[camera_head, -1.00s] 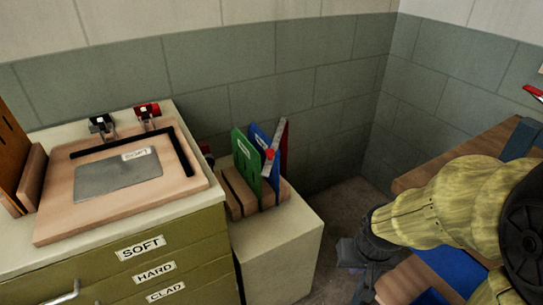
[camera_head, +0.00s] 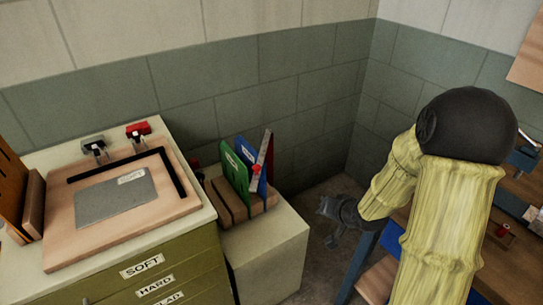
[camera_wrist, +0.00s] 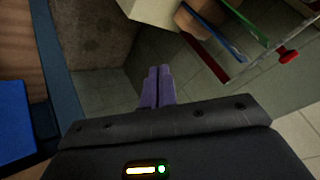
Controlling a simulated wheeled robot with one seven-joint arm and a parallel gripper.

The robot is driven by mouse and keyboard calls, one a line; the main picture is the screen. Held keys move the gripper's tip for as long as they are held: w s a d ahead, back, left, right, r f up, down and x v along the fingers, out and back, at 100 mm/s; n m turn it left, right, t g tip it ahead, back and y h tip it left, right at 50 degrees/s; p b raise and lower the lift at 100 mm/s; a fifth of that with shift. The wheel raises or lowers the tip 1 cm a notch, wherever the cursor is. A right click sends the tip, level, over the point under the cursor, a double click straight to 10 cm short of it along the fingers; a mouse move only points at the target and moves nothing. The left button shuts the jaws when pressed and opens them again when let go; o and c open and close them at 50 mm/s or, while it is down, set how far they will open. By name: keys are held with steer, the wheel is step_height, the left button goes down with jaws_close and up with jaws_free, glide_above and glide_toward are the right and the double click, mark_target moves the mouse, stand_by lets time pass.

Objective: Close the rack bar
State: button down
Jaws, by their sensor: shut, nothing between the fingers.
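The wooden rack (camera_head: 240,210) stands on a low pale cabinet and holds upright green (camera_head: 234,168), blue (camera_head: 252,168) and red (camera_head: 267,152) panels. The rack bar (camera_head: 261,160) looks like a thin pale strip with a red knob (camera_head: 256,169), tilted steeply upward beside the panels. In the wrist view, the red knob (camera_wrist: 288,56) is at the upper right, near the green panel (camera_wrist: 240,20). My gripper (camera_head: 325,208) is right of the rack, apart from it. Its purple-grey fingers (camera_wrist: 157,84) are together and empty over the floor.
A drawer cabinet (camera_head: 195,272) at left carries a wooden board (camera_head: 60,225) with a grey sheet and clamps. A workbench (camera_head: 525,190) with tools stands at right, behind my arm. Tiled walls close the corner; floor shows between cabinet and bench.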

steer(key=w+a+r+m+t+y+p, duration=0.3)
steer(key=a+r+m+y+p, duration=0.1)
steer(key=r+y, duration=0.4)
steer(key=shift+a+r+y+p, duration=0.3)
steer(key=shift+a+y+p, duration=0.25)
steer(key=shift+p, duration=0.5)
steer(key=shift+w+a, duration=0.1)
steer(key=s+a+x, duration=0.1)
steer(key=s+x, duration=0.1)
steer(key=x, duration=1)
steer(key=shift+a+f+p, duration=0.25)
steer(key=shift+a+p, duration=0.2)
steer(key=shift+a, duration=0.15)
steer(key=shift+w+m, duration=0.3)
steer(key=shift+w, duration=0.1)
